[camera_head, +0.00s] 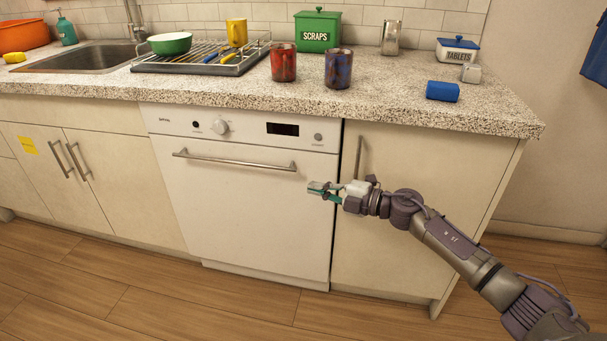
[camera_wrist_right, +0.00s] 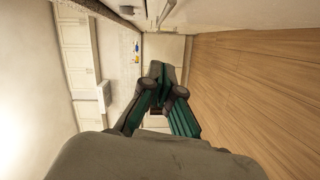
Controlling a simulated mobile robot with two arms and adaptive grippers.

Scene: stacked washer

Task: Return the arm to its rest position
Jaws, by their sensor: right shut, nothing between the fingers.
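My right arm (camera_head: 450,243) reaches in from the lower right in the head view. Its gripper (camera_head: 318,189) is in front of the white dishwasher's (camera_head: 245,215) right side, below and right of the handle's right end. The gripper is shut with nothing held. In the right wrist view the green-sided fingers (camera_wrist_right: 155,75) meet at their tips, with nothing between them. The dishwasher door is closed. I cannot tell how far the gripper is from the door. My left gripper does not show.
The speckled countertop (camera_head: 420,107) holds a red mug (camera_head: 283,63), a blue mug (camera_head: 338,68), a green scraps box (camera_head: 318,32), a tablets box (camera_head: 457,52) and a blue block (camera_head: 442,91). A dish rack (camera_head: 185,66) stands beside the sink (camera_head: 85,60). The wooden floor (camera_head: 120,295) is clear.

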